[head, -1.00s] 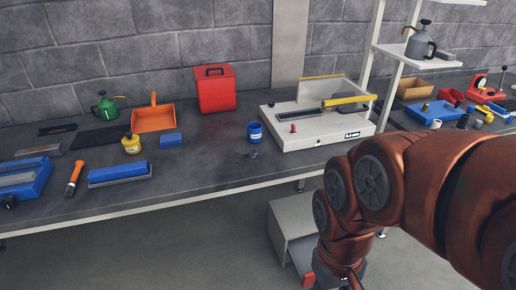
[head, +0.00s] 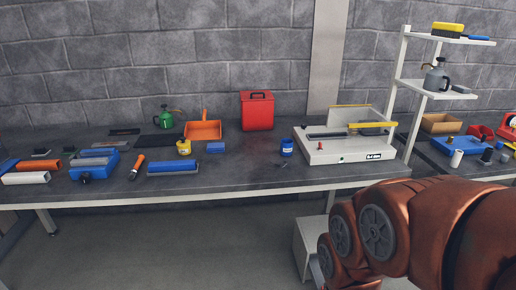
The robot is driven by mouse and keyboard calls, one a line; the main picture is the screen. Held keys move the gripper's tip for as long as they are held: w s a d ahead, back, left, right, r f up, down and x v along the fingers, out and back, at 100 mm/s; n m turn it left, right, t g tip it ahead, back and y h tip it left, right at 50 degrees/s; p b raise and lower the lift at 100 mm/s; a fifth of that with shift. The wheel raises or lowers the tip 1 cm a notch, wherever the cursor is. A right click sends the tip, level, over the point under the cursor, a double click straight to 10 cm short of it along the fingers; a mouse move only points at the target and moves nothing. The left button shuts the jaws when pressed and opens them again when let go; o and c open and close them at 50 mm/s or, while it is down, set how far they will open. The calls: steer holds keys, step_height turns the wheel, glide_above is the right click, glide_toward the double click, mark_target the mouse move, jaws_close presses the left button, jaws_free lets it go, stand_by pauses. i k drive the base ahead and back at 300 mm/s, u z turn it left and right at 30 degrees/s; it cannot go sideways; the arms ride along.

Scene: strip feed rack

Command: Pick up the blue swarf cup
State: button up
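The blue swarf cup (head: 287,146) stands upright on the dark bench top, just left of the white strip feed machine (head: 345,151). It is a small blue cylinder with a pale label. A small dark bit lies on the bench close to its front. My copper-coloured arm fills the lower right of the head view, low in front of the bench. My gripper is out of the frame. Nothing touches the cup.
A red box (head: 257,112) stands behind the cup. An orange dustpan (head: 203,130), a yellow pot (head: 184,147) and a blue-backed brush (head: 173,168) lie to the left. A shelf rack (head: 402,90) rises at right.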

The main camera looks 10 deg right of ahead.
mark_target(287, 148)
steer(key=u, duration=0.5)
steer(key=i, duration=1.3)
steer(key=z, duration=0.45)
